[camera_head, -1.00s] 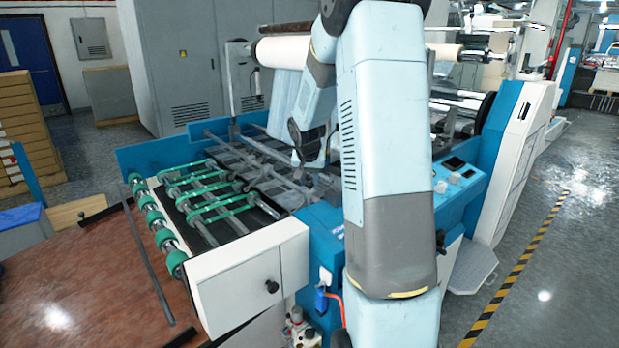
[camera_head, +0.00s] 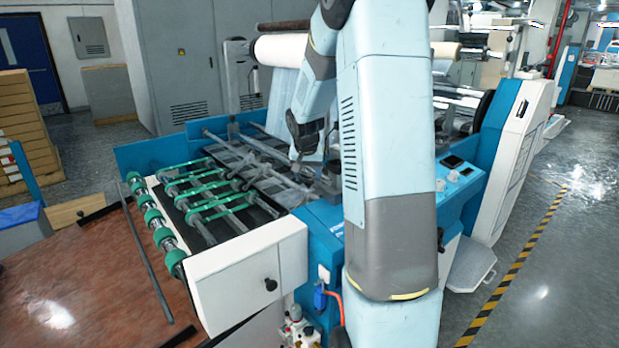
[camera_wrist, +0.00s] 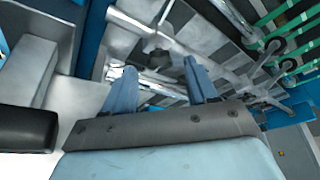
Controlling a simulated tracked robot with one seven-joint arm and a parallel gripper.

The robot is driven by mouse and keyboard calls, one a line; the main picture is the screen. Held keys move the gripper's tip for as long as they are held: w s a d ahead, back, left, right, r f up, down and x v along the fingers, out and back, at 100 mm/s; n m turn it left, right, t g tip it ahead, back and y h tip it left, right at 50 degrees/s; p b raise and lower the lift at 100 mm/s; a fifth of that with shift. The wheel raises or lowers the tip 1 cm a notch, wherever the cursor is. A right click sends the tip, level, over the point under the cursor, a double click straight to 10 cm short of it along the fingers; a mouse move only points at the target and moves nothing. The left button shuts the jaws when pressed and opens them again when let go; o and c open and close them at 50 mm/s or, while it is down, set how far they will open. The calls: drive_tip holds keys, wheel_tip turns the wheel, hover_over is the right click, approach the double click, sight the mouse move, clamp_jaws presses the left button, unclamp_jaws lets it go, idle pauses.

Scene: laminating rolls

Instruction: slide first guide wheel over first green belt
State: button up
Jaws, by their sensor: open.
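Several green belts (camera_head: 208,190) run over the feed table of the laminating machine. They also show at the upper right of the wrist view (camera_wrist: 292,22). Small dark wheels (camera_wrist: 273,47) sit on metal arms beside the belts in the wrist view; I cannot tell which is the first guide wheel. My gripper (camera_wrist: 160,68) is open, with two blue fingers apart and nothing clearly held. A dark knob (camera_wrist: 157,63) on a metal bar shows between the fingers; contact cannot be told. In the head view my gripper is right of the belts, its fingers mostly hidden.
Metal bars (camera_head: 262,165) cross the machine beyond the belts. Green rollers (camera_head: 152,217) line its left end. A white panel (camera_head: 250,278) with a black knob closes its front. A blue side wall (camera_head: 150,152) stands behind the belts. A white film roll (camera_head: 280,48) hangs above.

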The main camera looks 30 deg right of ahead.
drive_tip(key=v, duration=1.1)
drive_tip(key=shift+s+a+r, duration=0.15)
drive_tip(key=shift+a+r, duration=0.05)
drive_tip(key=shift+r, duration=0.15)
drive_tip(key=s+a+r+n+t, duration=0.1)
drive_tip(key=s+a+r+n, duration=0.15)
drive_tip(key=s+a, duration=0.35)
drive_tip(key=s+a+r+n, duration=0.1)
drive_tip(key=s+a+r, duration=0.3)
drive_tip(key=s, duration=0.5)
drive_tip(key=s+a+f+n+y, duration=0.1)
drive_tip(key=s+a, duration=0.2)
drive_tip(key=s, duration=0.4)
drive_tip(key=s+a+f+n+t+y, duration=0.1)
drive_tip(key=s+a+n, duration=0.1)
drive_tip(key=s, duration=0.6)
drive_tip(key=shift+s+a, duration=0.2)
drive_tip(key=shift+a, duration=0.35)
